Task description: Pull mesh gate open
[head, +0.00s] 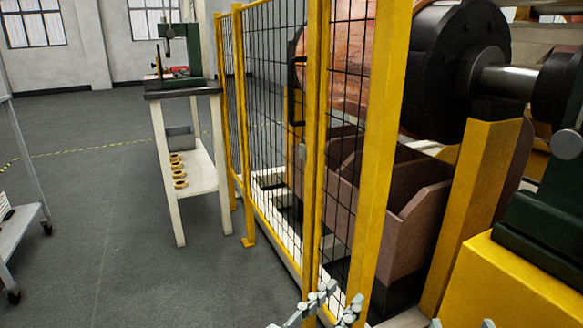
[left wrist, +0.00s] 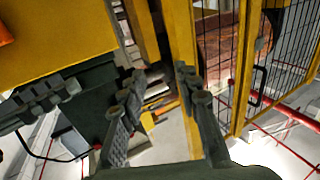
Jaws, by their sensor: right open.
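The mesh gate (head: 268,100) has a yellow frame and black wire mesh, and looks in line with the fence. Its black handle (head: 291,92) stands near the gate's right post. In the left wrist view the handle (left wrist: 258,86) is right of my fingers, with mesh beyond it. My left gripper (head: 343,292) is at the bottom of the head view, low in front of the fence and apart from the handle. Its fingers (left wrist: 158,90) are spread with nothing held between them. Only the fingertips of my right gripper (head: 462,323) show at the bottom edge, open and apart from the gate.
A yellow post (head: 386,120) and a second mesh panel (head: 345,120) stand right of the gate. Behind are a copper roll (head: 350,60) and brown bins (head: 411,215). A workbench (head: 185,88) stands left of the fence. Grey floor (head: 110,220) on the left is clear.

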